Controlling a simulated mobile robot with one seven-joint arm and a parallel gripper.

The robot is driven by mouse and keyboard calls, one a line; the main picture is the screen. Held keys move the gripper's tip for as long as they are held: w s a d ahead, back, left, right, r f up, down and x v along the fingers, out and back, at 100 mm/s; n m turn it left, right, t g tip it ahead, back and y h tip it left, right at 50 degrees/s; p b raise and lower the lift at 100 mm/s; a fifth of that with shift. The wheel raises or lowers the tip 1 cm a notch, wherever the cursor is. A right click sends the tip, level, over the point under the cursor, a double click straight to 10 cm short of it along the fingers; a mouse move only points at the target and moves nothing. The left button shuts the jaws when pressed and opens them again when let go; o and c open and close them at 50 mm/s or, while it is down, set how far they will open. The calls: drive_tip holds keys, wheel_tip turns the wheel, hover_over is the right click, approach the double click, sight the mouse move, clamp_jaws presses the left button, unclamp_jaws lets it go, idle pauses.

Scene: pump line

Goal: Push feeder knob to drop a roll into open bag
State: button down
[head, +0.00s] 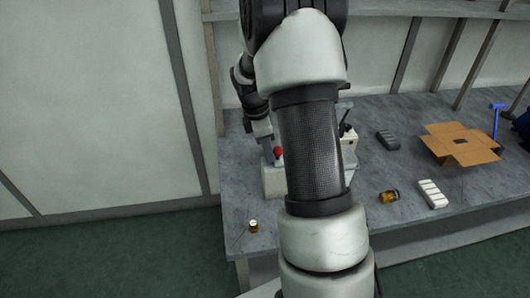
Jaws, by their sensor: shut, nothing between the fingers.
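A red round knob (278,152) shows just left of my arm, at the feeder, a pale machine (274,181) on the grey workbench. My arm hides much of this machine. My gripper (268,142) points down close above and left of the knob, and it is shut and empty. I cannot tell whether it touches the knob. I cannot make out a bag or a roll; my arm covers the middle of the bench.
On the grey workbench (380,165) are a black-levered pale device (348,136), a dark grey block (388,139), an open cardboard box (459,144), a white ribbed block (433,194), an amber jar (390,197), a small jar (253,226) near the front edge and a blue tool (496,118).

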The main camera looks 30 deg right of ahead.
drive_tip(key=shift+s+d+p, duration=0.1)
drive_tip(key=shift+s+d, duration=0.1)
drive_tip(key=shift+d, duration=0.5)
drive_tip(key=shift+s+d+p, duration=0.15)
drive_tip(key=shift+s+d, duration=0.05)
drive_tip(key=shift+d, duration=0.45)
drive_tip(key=shift+s+d+p, duration=0.1)
drive_tip(key=shift+s+d, duration=0.1)
drive_tip(key=shift+d, duration=0.5)
drive_tip(key=shift+a, duration=0.1)
drive_tip(key=w+a, duration=0.2)
drive_tip(key=a, duration=0.7)
drive_tip(key=shift+w+a+p, duration=0.3)
drive_tip(key=shift+w+p, duration=0.05)
drive_tip(key=shift+w, duration=0.05)
wheel_tip(320, 180, up, 8)
drive_tip(key=p, duration=0.6)
idle(1.1)
